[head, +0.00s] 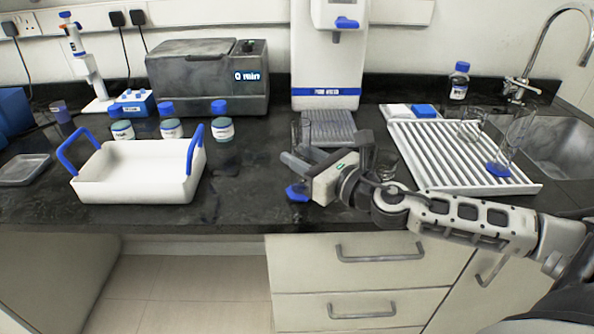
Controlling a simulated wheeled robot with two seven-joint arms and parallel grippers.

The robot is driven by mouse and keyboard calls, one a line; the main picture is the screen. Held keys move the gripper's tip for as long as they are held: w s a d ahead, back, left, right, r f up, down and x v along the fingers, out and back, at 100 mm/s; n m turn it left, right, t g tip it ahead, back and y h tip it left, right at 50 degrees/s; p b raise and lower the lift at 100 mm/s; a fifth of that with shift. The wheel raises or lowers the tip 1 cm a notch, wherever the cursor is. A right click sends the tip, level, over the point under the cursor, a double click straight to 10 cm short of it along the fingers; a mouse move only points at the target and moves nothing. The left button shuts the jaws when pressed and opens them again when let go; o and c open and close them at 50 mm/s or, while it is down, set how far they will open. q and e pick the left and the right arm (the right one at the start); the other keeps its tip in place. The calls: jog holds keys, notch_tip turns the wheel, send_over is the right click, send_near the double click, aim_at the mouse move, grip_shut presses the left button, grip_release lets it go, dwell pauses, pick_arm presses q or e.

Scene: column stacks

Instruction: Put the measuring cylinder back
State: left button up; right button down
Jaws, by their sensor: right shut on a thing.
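A clear measuring cylinder with a blue foot (297,192) is upright at the front middle of the dark bench. My right gripper (294,165) is shut on its body, with the foot showing below the fingers. I cannot tell whether the foot touches the bench. A second clear measuring cylinder with a blue foot (498,169) stands on the white ribbed draining rack (526,187) at the right. My left gripper is not in view.
A white water dispenser (328,75) with a grey drip tray (329,128) stands behind my gripper. Clear glassware (471,128) is on the rack. A white carrier (135,188) with blue handles, several blue-capped bottles (222,129) and a grey instrument (195,80) occupy the left.

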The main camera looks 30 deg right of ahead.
jog(key=shift+s+f, duration=0.1)
jog(key=shift+f, duration=0.45)
jog(key=shift+r, duration=0.2)
jog(key=shift+f, duration=0.2)
jog(key=c, duration=1)
grip_release()
jog(key=shift+c, duration=0.2)
